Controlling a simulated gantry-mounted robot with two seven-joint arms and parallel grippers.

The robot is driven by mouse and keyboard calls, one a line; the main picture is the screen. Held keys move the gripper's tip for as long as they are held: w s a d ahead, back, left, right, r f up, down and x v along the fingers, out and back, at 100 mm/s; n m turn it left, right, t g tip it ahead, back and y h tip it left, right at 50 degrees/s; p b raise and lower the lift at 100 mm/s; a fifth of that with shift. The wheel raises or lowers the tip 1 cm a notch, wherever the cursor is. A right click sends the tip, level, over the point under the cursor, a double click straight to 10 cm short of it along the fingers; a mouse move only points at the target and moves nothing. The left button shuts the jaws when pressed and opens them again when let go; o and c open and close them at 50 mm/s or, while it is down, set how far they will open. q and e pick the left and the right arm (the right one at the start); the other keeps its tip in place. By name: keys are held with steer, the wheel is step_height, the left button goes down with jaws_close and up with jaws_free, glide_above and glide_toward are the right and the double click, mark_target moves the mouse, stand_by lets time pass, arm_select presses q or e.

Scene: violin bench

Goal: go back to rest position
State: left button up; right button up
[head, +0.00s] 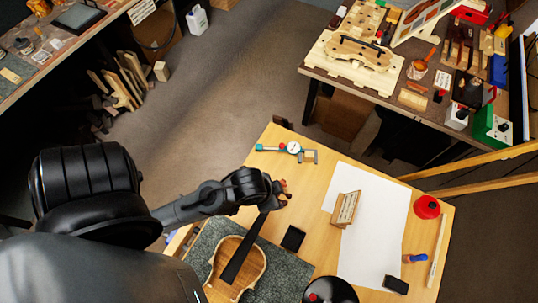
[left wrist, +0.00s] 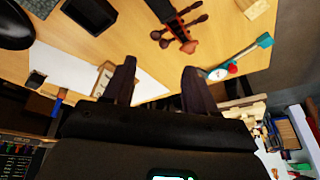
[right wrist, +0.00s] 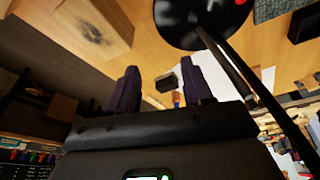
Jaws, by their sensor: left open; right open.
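The violin (head: 226,258) lies on a dark grey mat (head: 290,272) at the bench's front left, its black fingerboard pointing up and right. Its neck end with pegs and scroll shows in the left wrist view (left wrist: 182,32), beyond the fingertips and apart from them. My left gripper (left wrist: 158,72) is open, with nothing between its fingers. In the head view my left arm reaches in from the left to near the scroll and hides part of the bench. My right gripper (right wrist: 159,72) is open and empty in its wrist view; I cannot make it out in the head view.
The bench (head: 270,160) holds a dial caliper (head: 292,149), white paper (head: 375,225), a wooden block (head: 346,209), a red round item (head: 427,207) and a black disc (head: 330,291) at the front. Another cluttered table (head: 400,95) stands behind right. Floor (head: 240,75) between is clear.

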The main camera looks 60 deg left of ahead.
arm_select(q)
steer(key=shift+s+r, duration=0.2)
steer(key=shift+s, duration=0.5)
step_height(320, 180, up, 23)
steer(key=p, duration=2.3)
steer(key=shift+f, duration=0.1)
